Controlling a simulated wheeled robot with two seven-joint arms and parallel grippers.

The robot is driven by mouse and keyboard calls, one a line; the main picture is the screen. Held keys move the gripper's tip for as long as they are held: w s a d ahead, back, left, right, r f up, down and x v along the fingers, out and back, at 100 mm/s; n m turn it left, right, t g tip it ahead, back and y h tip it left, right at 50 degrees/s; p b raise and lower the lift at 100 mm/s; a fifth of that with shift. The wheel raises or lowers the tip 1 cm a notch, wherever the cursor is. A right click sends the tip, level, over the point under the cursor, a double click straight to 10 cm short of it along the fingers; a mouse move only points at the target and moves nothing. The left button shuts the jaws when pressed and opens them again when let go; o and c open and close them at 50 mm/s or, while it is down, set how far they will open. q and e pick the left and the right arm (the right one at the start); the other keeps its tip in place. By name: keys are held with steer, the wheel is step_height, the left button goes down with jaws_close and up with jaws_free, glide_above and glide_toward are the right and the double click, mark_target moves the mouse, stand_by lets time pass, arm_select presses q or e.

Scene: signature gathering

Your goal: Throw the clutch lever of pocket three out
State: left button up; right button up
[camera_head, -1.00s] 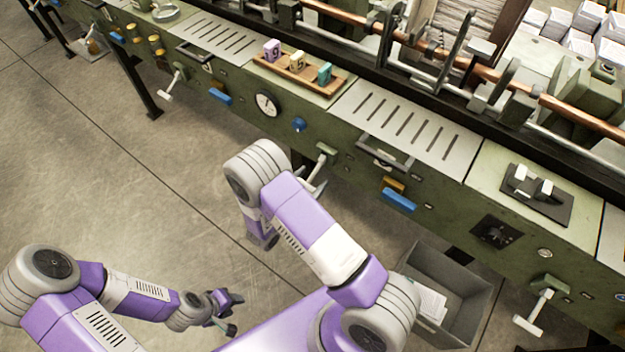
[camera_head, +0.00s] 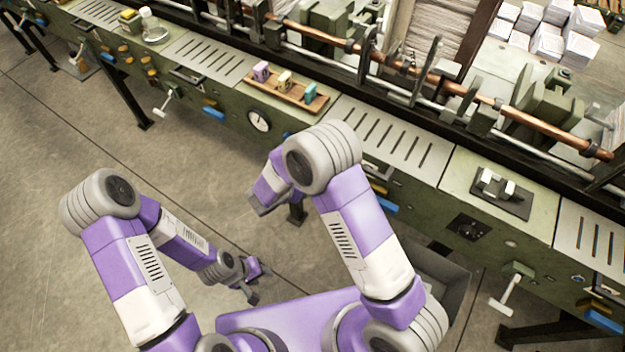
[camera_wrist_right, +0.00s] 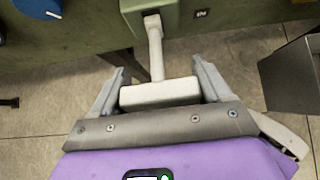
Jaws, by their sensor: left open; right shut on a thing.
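A clutch lever (camera_wrist_right: 155,48) with a pale T-shaped handle hangs from a green housing on the machine's front. My right gripper (camera_wrist_right: 158,72) is shut on its handle, one finger at each end of the bar. In the head view my right arm (camera_head: 352,205) hides this lever and most of the right gripper. My left gripper (camera_head: 246,280) is open and empty above the floor, away from the machine. Another lever (camera_head: 166,102) shows at the left, and one more (camera_head: 508,289) at the lower right. I cannot read pocket numbers beside them.
A wooden rack (camera_head: 285,95) with three coloured number blocks sits on the machine top, above a round dial (camera_head: 259,120). A grey bin (camera_head: 455,285) stands on the floor, partly behind my right arm. Open floor lies at the left.

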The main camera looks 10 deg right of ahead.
steer(key=shift+w+d+r, duration=0.1)
steer(key=shift+w+r, duration=0.1)
steer(key=shift+r, duration=0.5)
steer(key=o, duration=1.3)
steer(key=shift+c, duration=0.2)
steer(key=shift+o, duration=0.8)
steer(key=shift+s, duration=0.1)
steer(key=p+v, duration=0.1)
steer(key=v, duration=0.6)
steer(key=shift+p, duration=0.4)
steer(key=shift+s, duration=0.15)
